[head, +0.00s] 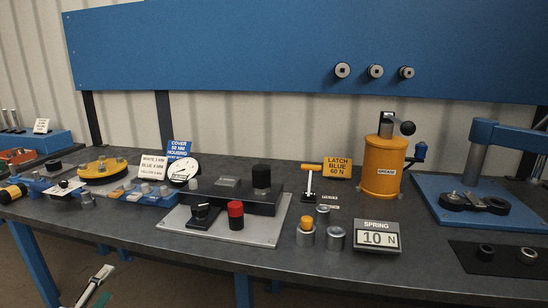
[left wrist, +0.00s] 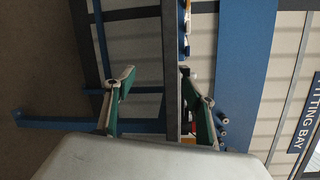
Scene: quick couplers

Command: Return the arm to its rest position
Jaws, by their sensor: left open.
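My left gripper (head: 96,286) shows at the bottom left of the head view, low and in front of the workbench (head: 300,262). Only part of it is in the picture, with pale and green finger parts. In the left wrist view its two green-and-grey fingers (left wrist: 156,76) stand wide apart, with nothing between them. The bench edge and blue frame show sideways behind them. The gripper touches nothing that I can see. My right gripper is in neither view.
The bench carries a grey plate (head: 270,233) with black and red knobs, a yellow grease pot (head: 382,180), a spring display (head: 377,237), metal cylinders (head: 335,239) and a blue press (head: 477,200). Blue bench legs (head: 36,262) stand near my left gripper.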

